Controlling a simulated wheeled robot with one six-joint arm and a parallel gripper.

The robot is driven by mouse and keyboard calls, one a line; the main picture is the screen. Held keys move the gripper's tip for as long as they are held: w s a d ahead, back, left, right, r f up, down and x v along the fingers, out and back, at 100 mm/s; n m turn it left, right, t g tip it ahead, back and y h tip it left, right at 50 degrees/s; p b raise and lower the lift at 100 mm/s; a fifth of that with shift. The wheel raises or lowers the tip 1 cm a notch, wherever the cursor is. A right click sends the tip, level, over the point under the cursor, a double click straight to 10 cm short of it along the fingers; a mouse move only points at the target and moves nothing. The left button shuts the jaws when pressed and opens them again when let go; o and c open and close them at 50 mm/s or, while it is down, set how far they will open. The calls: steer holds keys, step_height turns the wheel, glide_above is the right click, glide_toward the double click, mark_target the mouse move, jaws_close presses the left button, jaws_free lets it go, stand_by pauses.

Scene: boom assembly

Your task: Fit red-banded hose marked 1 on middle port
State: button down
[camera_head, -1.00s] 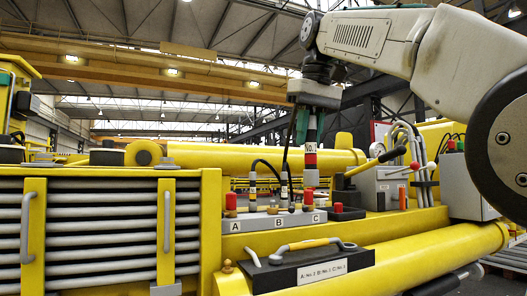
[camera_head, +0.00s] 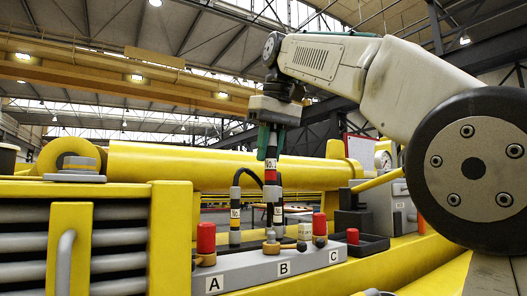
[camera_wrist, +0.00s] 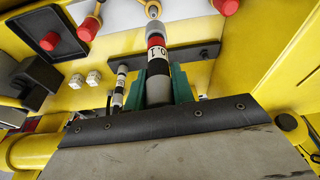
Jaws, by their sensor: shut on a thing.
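My gripper (camera_head: 270,143) is shut on the upper part of the red-banded hose (camera_head: 270,166), which hangs upright with its grey end down. Its label partly shows, with a "1" readable in the wrist view (camera_wrist: 156,53). The middle port (camera_head: 271,246), above the letter B, is uncapped with a brass-coloured fitting. The hose end is above and roughly in line with it in the head view. In the wrist view the grey end (camera_wrist: 155,27) lies close to the brass fitting (camera_wrist: 153,9), with a small gap showing. Whether they line up in depth is unclear.
Ports A (camera_head: 206,241) and C (camera_head: 319,227) wear red caps on the grey block (camera_head: 240,273). A yellow-banded hose (camera_head: 235,213) and a white-banded hose (camera_head: 278,212) stand behind the block. A black tray (camera_head: 372,245) at right holds a red cap (camera_head: 352,236).

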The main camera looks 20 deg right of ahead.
mark_target(270, 186)
steer(key=shift+w+f, duration=0.15)
steer(key=shift+f, duration=2.3)
steer(key=shift+f, duration=1.5)
steer(key=c, duration=1.6)
jaws_free()
steer(key=shift+f, duration=0.1)
steer(key=o, duration=0.5)
steer(key=v, duration=0.7)
steer(key=shift+s+r, duration=0.3)
steer(key=shift+r, duration=0.1)
